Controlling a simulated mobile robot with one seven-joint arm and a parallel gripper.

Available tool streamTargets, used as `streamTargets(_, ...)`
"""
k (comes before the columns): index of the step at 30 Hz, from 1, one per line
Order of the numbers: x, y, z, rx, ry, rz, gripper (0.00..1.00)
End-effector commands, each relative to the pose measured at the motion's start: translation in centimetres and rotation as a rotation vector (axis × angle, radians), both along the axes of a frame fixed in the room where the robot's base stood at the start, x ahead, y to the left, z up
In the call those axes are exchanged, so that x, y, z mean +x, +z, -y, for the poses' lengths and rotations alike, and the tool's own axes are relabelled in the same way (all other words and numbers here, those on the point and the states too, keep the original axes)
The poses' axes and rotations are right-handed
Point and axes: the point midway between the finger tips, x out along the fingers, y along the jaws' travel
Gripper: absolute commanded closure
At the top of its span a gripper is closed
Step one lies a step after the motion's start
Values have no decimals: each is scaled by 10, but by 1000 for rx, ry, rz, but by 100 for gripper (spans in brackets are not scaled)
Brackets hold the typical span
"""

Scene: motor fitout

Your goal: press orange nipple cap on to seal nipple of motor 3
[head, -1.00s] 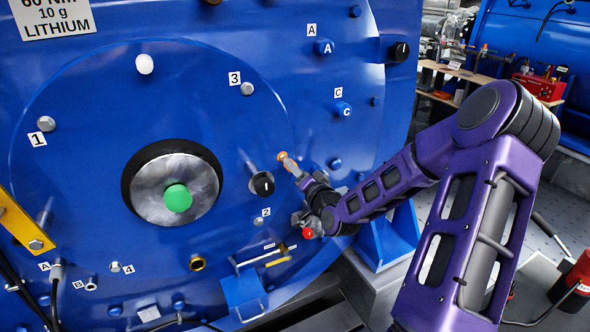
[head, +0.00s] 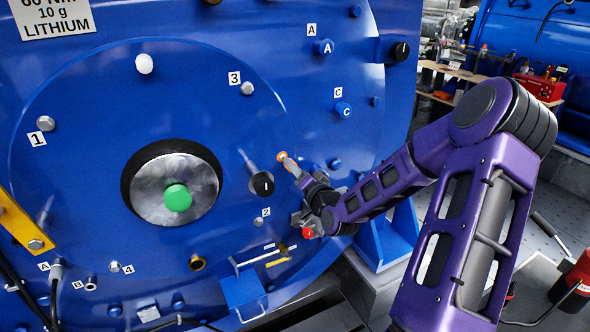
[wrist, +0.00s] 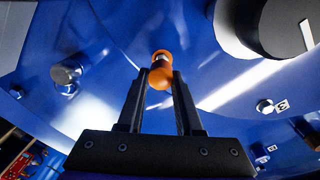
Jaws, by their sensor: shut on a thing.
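The orange nipple cap (head: 283,156) shows as a small orange spot at the tip of my gripper (head: 290,165), against the blue motor face (head: 105,75). In the wrist view the cap (wrist: 160,72) is rounded, with a small pale patch near its top. The two dark fingers of my gripper (wrist: 162,80) are shut on its lower part. No separate seal nipple shows clearly at this spot; it may be behind the cap. I cannot tell whether the cap is seated or just in front of the face.
A black knob (head: 262,184) sticks out just left of my gripper; it looms large in the wrist view (wrist: 245,22). A bolt (wrist: 66,76) stands left of the fingers there. Label 3 (head: 234,78) is up and left, and a yellow-handled valve (head: 278,260) is below.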

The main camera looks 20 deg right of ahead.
Motion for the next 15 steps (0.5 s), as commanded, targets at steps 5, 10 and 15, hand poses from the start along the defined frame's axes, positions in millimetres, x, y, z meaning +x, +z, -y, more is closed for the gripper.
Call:
streamTargets(5,4,0,-1,0,1,1,100)
streamTargets(10,8,0,-1,1,0,0,100)
streamTargets(15,13,0,0,1,0,0,100)
